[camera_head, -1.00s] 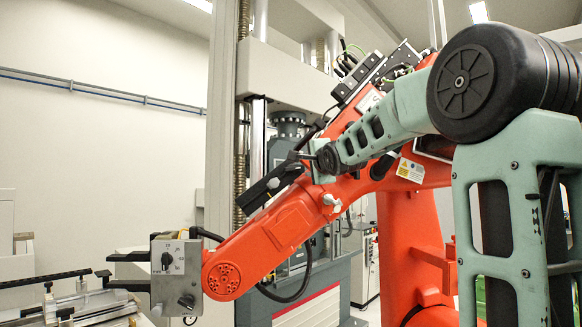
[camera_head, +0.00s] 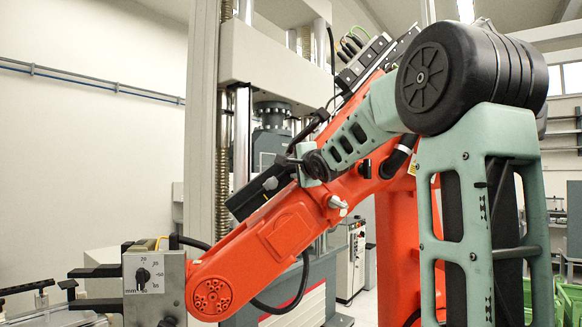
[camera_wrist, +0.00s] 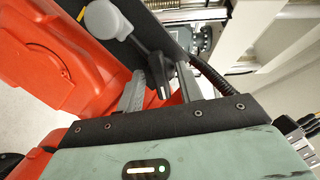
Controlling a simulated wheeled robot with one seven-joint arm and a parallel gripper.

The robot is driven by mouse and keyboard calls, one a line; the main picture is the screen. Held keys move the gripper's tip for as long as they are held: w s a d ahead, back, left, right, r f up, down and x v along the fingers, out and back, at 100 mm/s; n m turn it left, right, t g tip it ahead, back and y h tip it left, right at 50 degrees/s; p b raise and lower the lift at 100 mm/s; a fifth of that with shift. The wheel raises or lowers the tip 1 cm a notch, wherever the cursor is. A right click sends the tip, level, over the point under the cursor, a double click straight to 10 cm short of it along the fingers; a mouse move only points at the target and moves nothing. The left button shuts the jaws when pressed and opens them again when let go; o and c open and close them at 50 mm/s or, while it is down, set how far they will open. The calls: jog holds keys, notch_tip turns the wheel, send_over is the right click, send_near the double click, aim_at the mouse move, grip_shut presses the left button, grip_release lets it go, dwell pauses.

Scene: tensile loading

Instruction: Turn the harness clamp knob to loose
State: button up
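A black knob-like part with a white mark (camera_wrist: 163,88), seemingly the harness clamp knob, shows in the wrist view among the fingertips. A dark stem runs from beside it up to a grey rounded piece (camera_wrist: 103,20). My gripper (camera_wrist: 158,86) has grey fingers near this part; whether they touch it is unclear. In the head view, my teal arm reaches across the orange arm (camera_head: 262,240), and my gripper (camera_head: 305,172) is beside its black cover (camera_head: 262,188). The fingertips and knob are too hidden there to read. A grey lever-like piece (camera_head: 338,203) sits on the orange arm.
A black cable (camera_head: 285,300) loops below the arm. The tall testing frame (camera_head: 203,130) stands behind. Green bins (camera_head: 568,300) are at the lower right.

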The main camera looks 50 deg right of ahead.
grip_shut()
dwell(0.3)
jog(key=n+g+b, duration=0.1)
jog(key=n+b, duration=0.1)
jog(key=n, duration=0.3)
jog(key=n+h+b, duration=0.1)
jog(key=n+b, duration=0.2)
jog(key=n, duration=0.2)
jog(key=n+g+b, duration=0.1)
jog(key=n+b, duration=0.1)
jog(key=n, duration=0.3)
jog(key=shift+a+f+g+h+b, duration=0.1)
jog(key=shift+f+g+h+b, duration=0.1)
jog(key=shift+g+h+b, duration=0.15)
jog(key=n+b, duration=0.2)
jog(key=n+h+b, duration=0.1)
jog(key=n+b, duration=0.1)
jog(key=shift+w+r+n+g, duration=0.1)
jog(key=shift+r+n+g, duration=0.1)
jog(key=shift+n+g, duration=0.1)
